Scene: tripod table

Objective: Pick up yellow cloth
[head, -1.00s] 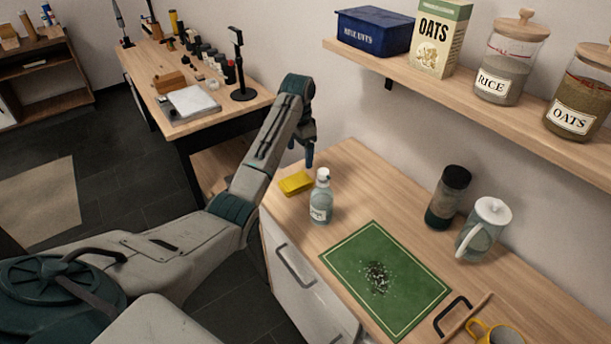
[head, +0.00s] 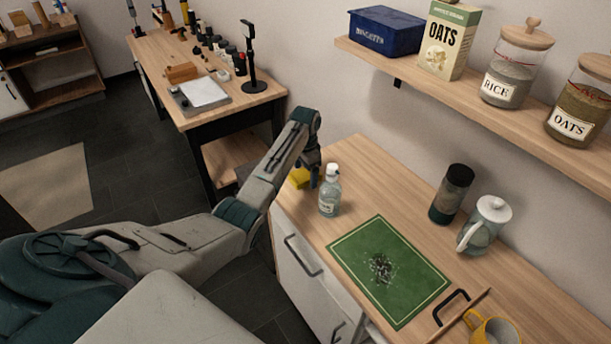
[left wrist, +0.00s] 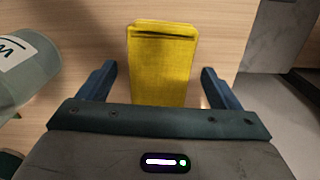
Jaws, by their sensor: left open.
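The yellow cloth (head: 299,178) lies folded on the wooden counter near its left end, partly hidden by my left gripper in the head view. In the left wrist view the cloth (left wrist: 161,62) lies between the two blue fingers, with bare counter showing on both sides of it. My left gripper (head: 314,180) points down over the cloth and is open; it also shows in the left wrist view (left wrist: 158,88). I cannot tell whether the fingertips touch the counter. My right gripper is not in view.
A pump bottle (head: 329,192) stands just right of the cloth, and shows at the left in the wrist view (left wrist: 24,65). A green mat (head: 412,312) with dark and white crumbs lies nearer. A dark canister (head: 451,194), a jug (head: 484,224) and a yellow mug (head: 482,328) stand farther right.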

